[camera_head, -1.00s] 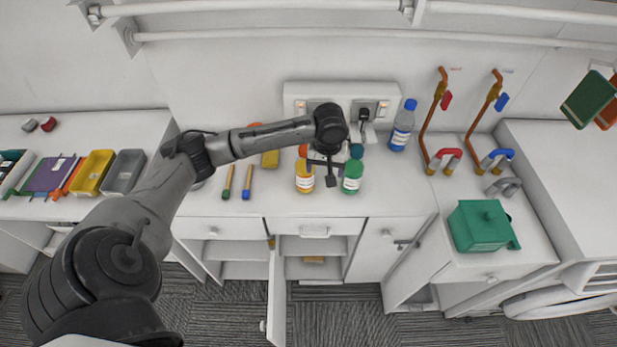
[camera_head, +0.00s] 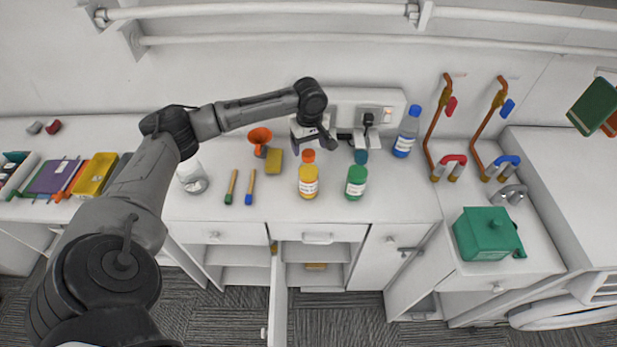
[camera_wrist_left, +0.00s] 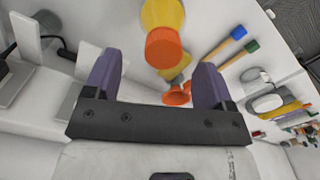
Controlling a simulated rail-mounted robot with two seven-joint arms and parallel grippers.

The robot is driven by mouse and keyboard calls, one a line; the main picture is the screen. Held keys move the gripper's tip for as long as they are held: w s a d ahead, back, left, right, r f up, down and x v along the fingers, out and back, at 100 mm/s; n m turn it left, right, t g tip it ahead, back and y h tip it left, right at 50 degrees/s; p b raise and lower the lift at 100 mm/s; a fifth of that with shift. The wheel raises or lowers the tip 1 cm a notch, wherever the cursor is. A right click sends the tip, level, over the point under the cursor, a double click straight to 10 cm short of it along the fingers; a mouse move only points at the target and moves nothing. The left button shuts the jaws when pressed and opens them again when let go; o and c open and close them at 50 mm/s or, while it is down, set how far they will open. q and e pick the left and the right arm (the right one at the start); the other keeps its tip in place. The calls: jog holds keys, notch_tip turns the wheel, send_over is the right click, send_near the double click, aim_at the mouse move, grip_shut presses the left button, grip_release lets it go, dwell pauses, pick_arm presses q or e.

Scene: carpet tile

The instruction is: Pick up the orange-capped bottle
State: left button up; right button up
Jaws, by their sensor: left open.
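The orange-capped bottle (camera_head: 308,183) stands upright on the counter, with a yellow body, a white label and an orange cap. In the left wrist view the bottle (camera_wrist_left: 163,38) shows its cap towards me, at the top of the picture beyond the fingertips. My left gripper (camera_head: 324,140) is just behind and above the cap in the head view. Its two fingers (camera_wrist_left: 156,72) are spread apart with nothing held between them. The cap lines up roughly with the gap, a little towards the right finger. My right gripper is not in view.
A green bottle (camera_head: 356,183) with a teal cap stands close on the right. A yellow sponge (camera_head: 274,161) and an orange funnel (camera_head: 260,138) are on the left. A blue-capped bottle (camera_head: 405,138) stands further right. An open cabinet door (camera_head: 277,300) juts out below.

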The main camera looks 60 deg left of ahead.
aim_at(309, 153)
pick_arm(q)
jog(key=shift+s+d+f+p, duration=0.15)
jog(key=shift+f+p, duration=0.2)
jog(key=shift+f, duration=0.85)
jog(key=shift+s+f+p, duration=0.1)
jog(key=shift+f+p, duration=0.25)
jog(key=shift+f, duration=1.3)
jog(key=shift+c, duration=0.2)
jog(key=c, duration=0.6)
jog(key=shift+r, duration=0.1)
grip_shut()
